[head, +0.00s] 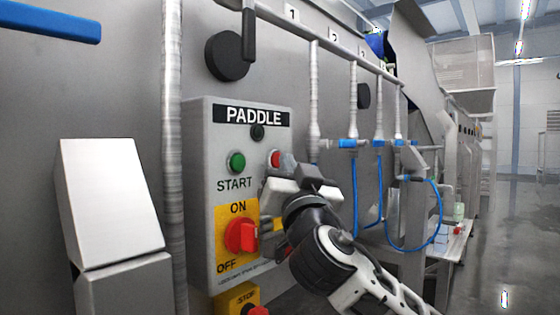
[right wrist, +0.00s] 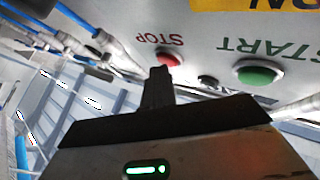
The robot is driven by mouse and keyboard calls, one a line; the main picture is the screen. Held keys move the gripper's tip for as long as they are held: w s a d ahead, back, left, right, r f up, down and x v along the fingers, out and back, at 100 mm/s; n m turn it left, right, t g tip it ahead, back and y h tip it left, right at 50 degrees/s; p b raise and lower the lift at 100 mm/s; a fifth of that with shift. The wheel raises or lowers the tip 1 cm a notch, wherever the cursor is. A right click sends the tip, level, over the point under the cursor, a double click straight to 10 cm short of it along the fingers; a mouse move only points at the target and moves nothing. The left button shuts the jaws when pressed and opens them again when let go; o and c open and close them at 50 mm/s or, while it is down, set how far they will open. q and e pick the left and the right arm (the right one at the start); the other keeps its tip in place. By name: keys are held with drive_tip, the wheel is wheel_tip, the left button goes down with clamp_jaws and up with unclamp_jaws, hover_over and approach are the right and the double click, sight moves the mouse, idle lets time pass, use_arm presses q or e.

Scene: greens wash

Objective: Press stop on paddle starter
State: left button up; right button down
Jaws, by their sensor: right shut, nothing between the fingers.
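The grey PADDLE starter box (head: 200,190) is mounted on the machine wall. It carries a green START button (head: 237,162) and a red STOP button (head: 274,158), with a red ON/OFF knob (head: 240,235) on a yellow plate below. My right gripper (head: 280,174) is in front of the box's right side, just below the red button, and covers its label. In the right wrist view, upside down, the shut fingers (right wrist: 158,75) point at the red STOP button (right wrist: 168,59); the green button (right wrist: 258,72) is to its right. I cannot tell whether the fingertips touch the red button. My left gripper is out of view.
A black handle (head: 248,35) sits above the box. A vertical pipe (head: 172,130) runs left of it. Pipes with blue valves (head: 348,143) and a blue hose (head: 440,215) are to the right. A yellow STOP unit (head: 235,298) is below. Open floor (head: 510,220) lies at the far right.

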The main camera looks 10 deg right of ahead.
drive_tip(key=shift+s+d, duration=0.5)
drive_tip(key=shift+s, duration=0.1)
drive_tip(key=shift+f, duration=0.1)
drive_tip(key=s+d, duration=0.1)
drive_tip(key=s, duration=0.1)
drive_tip(key=s+d+b, duration=0.1)
drive_tip(key=s+d, duration=0.1)
idle(0.3)
idle(0.5)
